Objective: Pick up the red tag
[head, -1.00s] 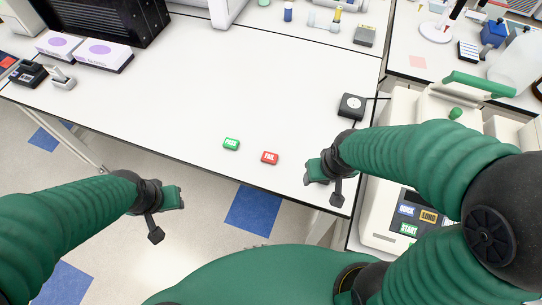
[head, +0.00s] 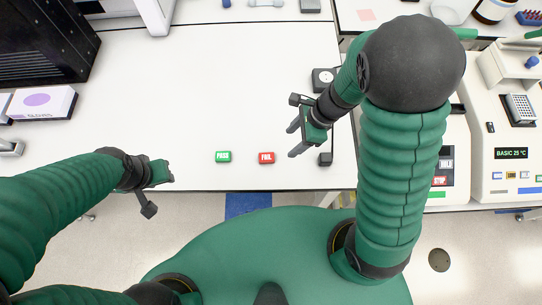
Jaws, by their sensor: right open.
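The red tag (head: 267,158), marked "FAIL", lies flat near the front edge of the white table (head: 200,90). A green tag (head: 223,157), marked "PASS", lies a short way to its left. My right gripper (head: 292,141) is open and empty, just to the right of the red tag and apart from it, with its fingers pointing left. My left gripper (head: 170,178) is off to the left near the table's front edge, left of the green tag; its finger opening does not show clearly.
A glove box (head: 42,103) and a dark machine (head: 40,45) stand at the left. A black device (head: 323,78) sits by the table's right edge. Thermal cyclers (head: 513,150) stand at the right. The table's middle is clear.

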